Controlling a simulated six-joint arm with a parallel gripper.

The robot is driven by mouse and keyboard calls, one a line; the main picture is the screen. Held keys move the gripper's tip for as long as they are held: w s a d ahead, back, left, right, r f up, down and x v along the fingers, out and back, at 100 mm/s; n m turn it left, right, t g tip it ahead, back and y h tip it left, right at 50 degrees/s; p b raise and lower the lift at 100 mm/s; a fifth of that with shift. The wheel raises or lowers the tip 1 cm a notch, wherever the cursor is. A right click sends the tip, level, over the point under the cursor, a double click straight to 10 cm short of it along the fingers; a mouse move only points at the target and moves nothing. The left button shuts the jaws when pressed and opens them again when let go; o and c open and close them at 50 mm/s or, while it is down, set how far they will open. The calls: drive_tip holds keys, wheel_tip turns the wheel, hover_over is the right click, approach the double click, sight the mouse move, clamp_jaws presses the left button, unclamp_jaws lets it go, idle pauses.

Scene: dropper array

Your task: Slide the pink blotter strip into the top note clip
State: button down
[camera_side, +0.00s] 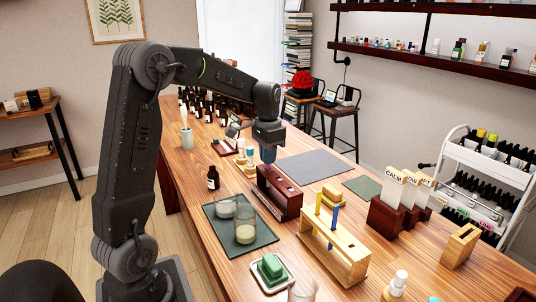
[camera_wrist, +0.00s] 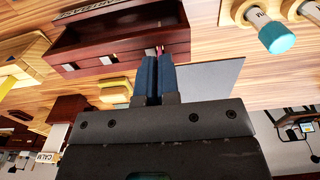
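My gripper (camera_side: 267,157) is above the far end of a dark red wooden box (camera_side: 280,195). In the wrist view my two blue fingertips (camera_wrist: 156,76) are close together, with a small pink strip end (camera_wrist: 159,50) showing between their tips. Most of the strip is hidden by the fingers. The dark red box shows at the top of the wrist view (camera_wrist: 115,42), with small pale fittings along its near side; the pink end is right by that side. I cannot tell whether it touches or enters a clip. Which fitting is the top note clip is not readable.
A light wooden rack (camera_side: 333,255) with blue and yellow strips stands in front. A tray (camera_side: 262,240) with glass jars is to the left. A grey mat (camera_side: 315,166) lies clear behind. Bottles stand beside the box, including one with a teal cap (camera_wrist: 278,40).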

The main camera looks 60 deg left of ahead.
drive_tip(key=c, duration=1.3)
unclamp_jaws()
drive_tip(key=shift+o, duration=0.2)
wheel_tip(320, 180, up, 13)
drive_tip(key=s+d+r+t, duration=0.1)
drive_tip(key=s+d, duration=0.3)
drive_tip(key=d, duration=0.4)
drive_tip(key=s+d+f+t, duration=0.2)
drive_tip(key=s+d+f, duration=0.2)
drive_tip(key=s+d, duration=0.3)
drive_tip(key=s+d+f+t, duration=0.2)
drive_tip(key=s+d+f, duration=0.2)
drive_tip(key=s+d, duration=0.3)
drive_tip(key=shift+f+t, duration=0.3)
